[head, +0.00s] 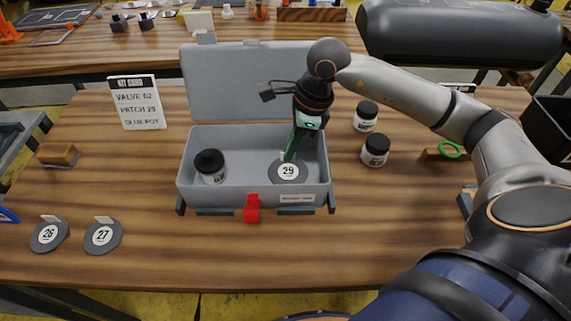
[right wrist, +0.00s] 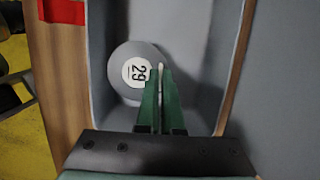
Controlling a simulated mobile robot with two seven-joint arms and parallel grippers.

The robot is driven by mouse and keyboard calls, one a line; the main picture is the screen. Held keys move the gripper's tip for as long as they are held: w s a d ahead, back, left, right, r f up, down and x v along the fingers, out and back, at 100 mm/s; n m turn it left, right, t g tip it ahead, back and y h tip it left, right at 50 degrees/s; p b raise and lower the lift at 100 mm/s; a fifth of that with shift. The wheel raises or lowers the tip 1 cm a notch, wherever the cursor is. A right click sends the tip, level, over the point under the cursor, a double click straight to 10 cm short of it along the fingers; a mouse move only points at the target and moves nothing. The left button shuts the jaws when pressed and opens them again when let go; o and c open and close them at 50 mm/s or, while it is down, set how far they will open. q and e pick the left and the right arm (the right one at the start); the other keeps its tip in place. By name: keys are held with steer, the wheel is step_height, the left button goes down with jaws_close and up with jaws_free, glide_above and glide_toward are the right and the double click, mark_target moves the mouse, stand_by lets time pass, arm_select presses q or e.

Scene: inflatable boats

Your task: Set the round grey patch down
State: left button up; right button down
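The round grey patch (head: 288,172) has a white label reading 29 and is inside the open grey kit box (head: 254,200), on its right side. The patch also shows in the right wrist view (right wrist: 128,75). My right gripper (head: 289,156) reaches down into the box from above. Its green fingers (right wrist: 160,85) are close together on the patch's thin pale upright tab at the patch's edge. The patch is at or just above the box floor; I cannot tell whether it touches. My left gripper is not in view.
A black-lidded jar (head: 210,167) stands in the box's left side. Two more jars (head: 375,151) stand right of the box. Patches 26 (head: 48,235) and 27 (head: 103,238) lie at front left. A kit card (head: 137,103) reads patch 29. A red latch (head: 252,209) is on the box front.

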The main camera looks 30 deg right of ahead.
mark_target(290, 164)
steer(key=shift+f, duration=2.6)
steer(key=c, duration=1.1)
jaws_free()
steer(key=shift+o, duration=0.2)
steer(key=v, duration=1.2)
steer(key=shift+r, duration=0.2)
